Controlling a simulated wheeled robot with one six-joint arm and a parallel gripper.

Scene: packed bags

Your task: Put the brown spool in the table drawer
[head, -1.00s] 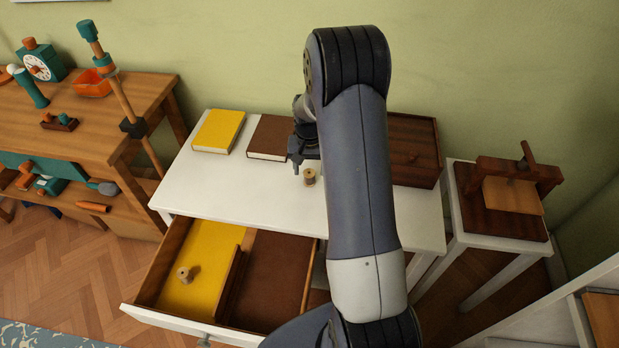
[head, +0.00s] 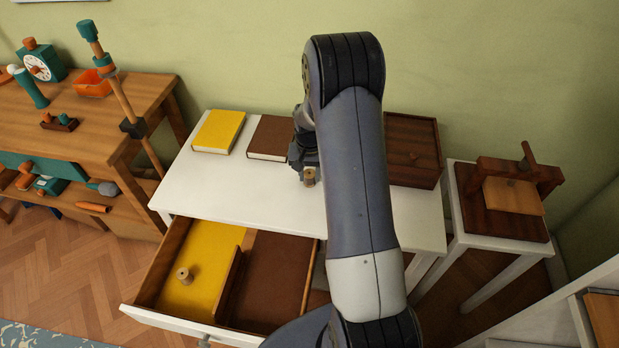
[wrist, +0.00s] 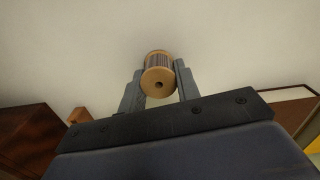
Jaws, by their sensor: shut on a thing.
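The brown spool (head: 309,177) stands on the white table (head: 260,187), in front of the brown book; it also shows in the wrist view (wrist: 158,76), between the two fingers. My gripper (wrist: 159,85) is shut on it, with a finger at each side. In the head view my arm hides part of the gripper. The table drawer (head: 170,318) is pulled open at the front. A divider splits it into a yellow left compartment (head: 207,250) and a brown right compartment (head: 272,270). Another spool (head: 184,275) sits in the yellow compartment; the brown one looks empty where visible.
A yellow book (head: 218,131) and a brown book (head: 270,137) lie at the table's back left. A dark wooden box (head: 412,150) stands at the back right. The workbench (head: 95,130) is to the left, and a small side table (head: 480,238) is to the right.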

